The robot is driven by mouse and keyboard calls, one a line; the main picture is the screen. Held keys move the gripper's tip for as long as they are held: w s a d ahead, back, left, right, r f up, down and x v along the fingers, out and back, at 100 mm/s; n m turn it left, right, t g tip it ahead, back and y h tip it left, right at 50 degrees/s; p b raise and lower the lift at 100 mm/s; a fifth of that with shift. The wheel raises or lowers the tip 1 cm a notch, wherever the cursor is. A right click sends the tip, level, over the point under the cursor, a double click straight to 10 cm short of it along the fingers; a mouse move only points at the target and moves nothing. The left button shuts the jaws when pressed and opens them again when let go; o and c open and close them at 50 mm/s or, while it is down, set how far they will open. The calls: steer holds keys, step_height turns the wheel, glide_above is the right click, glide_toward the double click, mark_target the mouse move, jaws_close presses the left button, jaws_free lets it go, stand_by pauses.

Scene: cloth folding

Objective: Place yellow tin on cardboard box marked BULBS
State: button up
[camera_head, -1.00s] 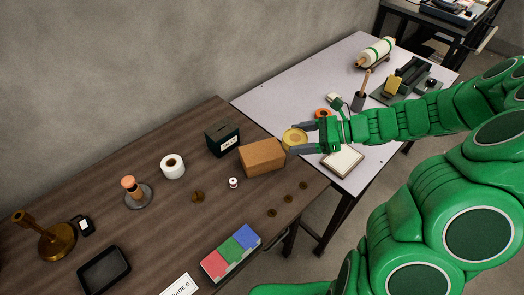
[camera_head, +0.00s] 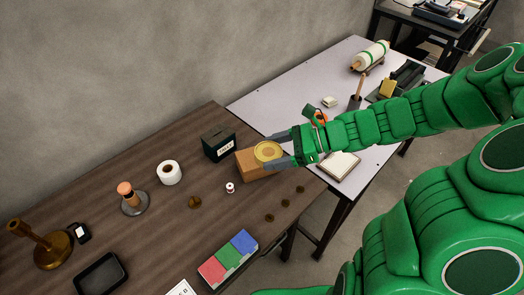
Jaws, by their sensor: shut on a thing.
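The yellow tin (camera_head: 268,152) is a round, flat, gold-coloured tin. My gripper (camera_head: 275,150) is shut on it, with one finger on each side. The tin is over the brown cardboard box (camera_head: 248,169) and covers part of its top. I cannot tell whether the tin touches the box or hangs just above it. The box stands on the dark wooden table near its right end. No BULBS marking on it can be read from here.
A dark box with a white label (camera_head: 219,145) stands close behind and left of the cardboard box. A white roll (camera_head: 169,172), a small white spool (camera_head: 230,187) and several brown discs lie around. The pale table (camera_head: 300,95) adjoins at the right.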

steer(key=w+a+f, duration=0.1)
steer(key=w+f, duration=0.1)
steer(key=w, duration=0.1)
steer(key=w+f, duration=0.2)
steer(key=w, duration=0.1)
steer(key=w+a+f, duration=0.1)
steer(key=w+f, duration=0.2)
steer(key=shift+w+a, duration=0.1)
steer(key=shift+a, duration=0.25)
steer(key=shift+w+a+f, duration=0.15)
steer(key=shift+w+f, duration=0.55)
steer(key=shift+f, duration=1.6)
steer(key=shift+f, duration=0.1)
steer(key=o, duration=1.3)
